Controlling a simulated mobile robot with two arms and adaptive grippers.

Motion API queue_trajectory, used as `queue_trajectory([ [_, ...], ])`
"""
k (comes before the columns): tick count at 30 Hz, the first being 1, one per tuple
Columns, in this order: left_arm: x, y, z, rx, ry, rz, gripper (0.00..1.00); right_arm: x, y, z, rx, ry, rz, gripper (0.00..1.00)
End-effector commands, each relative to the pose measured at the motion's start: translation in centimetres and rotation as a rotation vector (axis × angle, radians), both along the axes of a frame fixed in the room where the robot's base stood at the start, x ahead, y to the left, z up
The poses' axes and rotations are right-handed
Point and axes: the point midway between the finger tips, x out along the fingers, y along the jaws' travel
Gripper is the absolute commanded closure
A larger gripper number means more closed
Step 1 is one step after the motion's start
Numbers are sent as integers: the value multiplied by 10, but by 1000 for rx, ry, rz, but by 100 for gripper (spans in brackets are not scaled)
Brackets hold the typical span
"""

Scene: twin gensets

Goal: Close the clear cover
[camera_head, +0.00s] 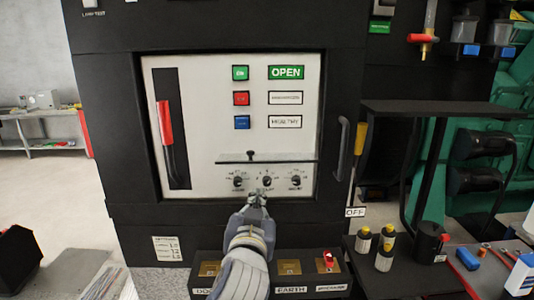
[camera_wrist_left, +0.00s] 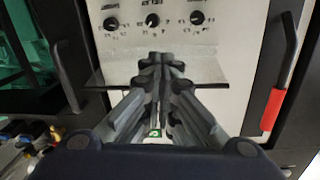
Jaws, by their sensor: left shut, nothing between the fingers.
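The clear cover (camera_head: 285,161) shows in the head view as a thin, dark, nearly edge-on strip above the row of three knobs on the white panel, with a small dark knob on it. In the left wrist view, whose picture is upside down, the cover (camera_wrist_left: 208,74) is a see-through grey plate behind my fingers. My left gripper (camera_head: 262,193) is shut and empty, its tips just below the middle knob in the head view. The fingers (camera_wrist_left: 163,62) also show in the wrist view, overlapping the cover; I cannot tell whether they touch it. My right gripper is not in view.
The red-handled lever (camera_head: 165,122) stands left of the cover, and a black door handle (camera_head: 342,148) right of it. Lit buttons (camera_head: 240,97) and labels are above. A black box with brass-coloured sockets (camera_head: 289,268) juts out below. A dark shelf (camera_head: 445,108) is at right.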

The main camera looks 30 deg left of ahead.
Motion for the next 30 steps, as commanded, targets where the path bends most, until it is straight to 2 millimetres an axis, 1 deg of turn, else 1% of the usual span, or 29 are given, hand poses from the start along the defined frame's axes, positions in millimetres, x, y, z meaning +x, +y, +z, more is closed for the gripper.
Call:
queue_trajectory([
  [1, -6, 5, 38, -1, -85, 23, 100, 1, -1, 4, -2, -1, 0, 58],
  [3, -15, 10, 70, -5, -169, 49, 100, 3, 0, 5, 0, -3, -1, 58],
  [6, -24, 14, 97, -9, -241, 72, 100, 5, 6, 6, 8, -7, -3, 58],
  [7, -26, 15, 101, -10, -252, 76, 100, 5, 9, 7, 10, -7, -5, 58],
  [11, -22, 20, 110, -8, -267, 81, 100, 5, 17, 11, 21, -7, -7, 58],
  [14, -11, 27, 113, -6, -264, 82, 100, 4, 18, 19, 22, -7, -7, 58],
  [26, 55, 68, 128, -6, -261, 81, 100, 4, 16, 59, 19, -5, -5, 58],
  [27, 58, 69, 123, -8, -259, 79, 100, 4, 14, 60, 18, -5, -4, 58],
  [28, 57, 67, 115, -9, -257, 78, 100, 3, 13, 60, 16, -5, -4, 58],
  [30, 55, 66, 106, -9, -257, 78, 100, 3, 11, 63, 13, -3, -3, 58],
])
